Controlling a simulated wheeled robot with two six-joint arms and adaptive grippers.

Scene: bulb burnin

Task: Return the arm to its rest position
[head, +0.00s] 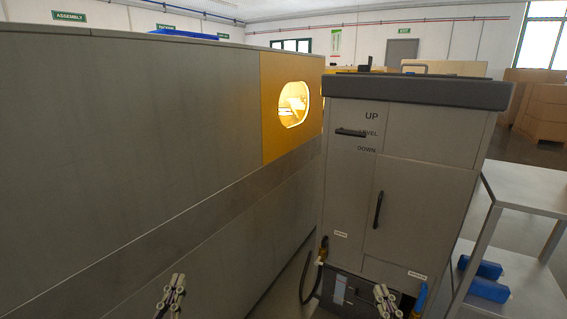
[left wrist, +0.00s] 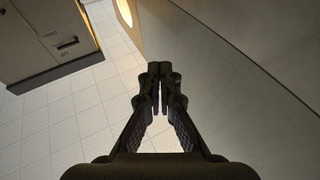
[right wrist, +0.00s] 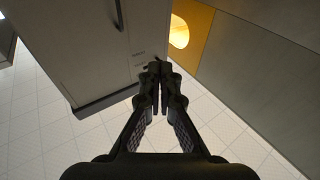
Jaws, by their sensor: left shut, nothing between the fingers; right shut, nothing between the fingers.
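My left gripper (head: 176,287) shows at the bottom of the head view, in front of the long grey wall panel. In the left wrist view its fingers (left wrist: 160,108) are together and empty, above the tiled floor. My right gripper (head: 382,291) shows at the bottom of the head view, in front of the lower part of the grey cabinet (head: 425,150). In the right wrist view its fingers (right wrist: 161,106) are also together and empty. Most of both arms is outside the head view.
The cabinet carries the words UP, LEVEL and DOWN, with a lever (head: 350,133) beside LEVEL. A long grey wall (head: 130,130) with a yellow panel (head: 275,105) and glowing window stands left. A shelf (head: 525,190) with blue objects (head: 489,289) stands right. Tiled floor (left wrist: 60,125) is clear.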

